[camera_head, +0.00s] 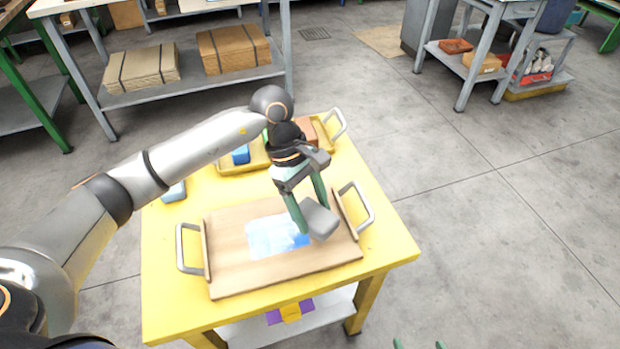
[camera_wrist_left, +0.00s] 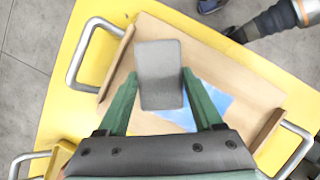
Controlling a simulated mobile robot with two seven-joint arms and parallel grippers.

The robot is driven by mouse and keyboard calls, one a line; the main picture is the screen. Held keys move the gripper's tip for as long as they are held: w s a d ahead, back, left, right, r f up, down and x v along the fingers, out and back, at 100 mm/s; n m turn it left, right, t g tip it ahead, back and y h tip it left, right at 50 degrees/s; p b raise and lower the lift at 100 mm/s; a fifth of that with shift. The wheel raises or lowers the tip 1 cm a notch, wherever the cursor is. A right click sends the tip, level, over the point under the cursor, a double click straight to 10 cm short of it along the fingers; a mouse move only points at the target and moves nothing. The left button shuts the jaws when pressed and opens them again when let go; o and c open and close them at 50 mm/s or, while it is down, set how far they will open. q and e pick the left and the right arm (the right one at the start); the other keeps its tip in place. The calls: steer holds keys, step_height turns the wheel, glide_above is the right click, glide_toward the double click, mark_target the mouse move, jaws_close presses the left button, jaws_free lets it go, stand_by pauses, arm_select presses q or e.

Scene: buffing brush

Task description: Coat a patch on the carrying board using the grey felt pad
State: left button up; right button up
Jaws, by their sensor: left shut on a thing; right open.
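The wooden carrying board (camera_head: 232,270) lies on the yellow table, with metal handles at its left and right ends. A pale blue-white patch (camera_head: 268,238) lies on its middle, with a stronger blue area toward the right. My left gripper (camera_head: 313,212) is shut on the grey felt pad (camera_head: 321,222), at the patch's right edge. In the left wrist view the pad (camera_wrist_left: 160,75) sits between the green fingers, beside the blue patch (camera_wrist_left: 208,100). Whether the pad touches the board is unclear. My right gripper (camera_head: 419,345) shows only its two separated green tips at the bottom edge.
A yellow tray (camera_head: 232,166) with a blue block (camera_head: 241,154) and a brown block (camera_head: 305,130) stands at the table's back. Another blue-grey block (camera_head: 174,191) lies at the back left. The yellow table (camera_head: 172,300) has bare margins; open floor lies to the right.

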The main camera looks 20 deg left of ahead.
arm_select(q)
steer(key=shift+r+p, duration=0.95)
steer(key=shift+r, duration=1.2)
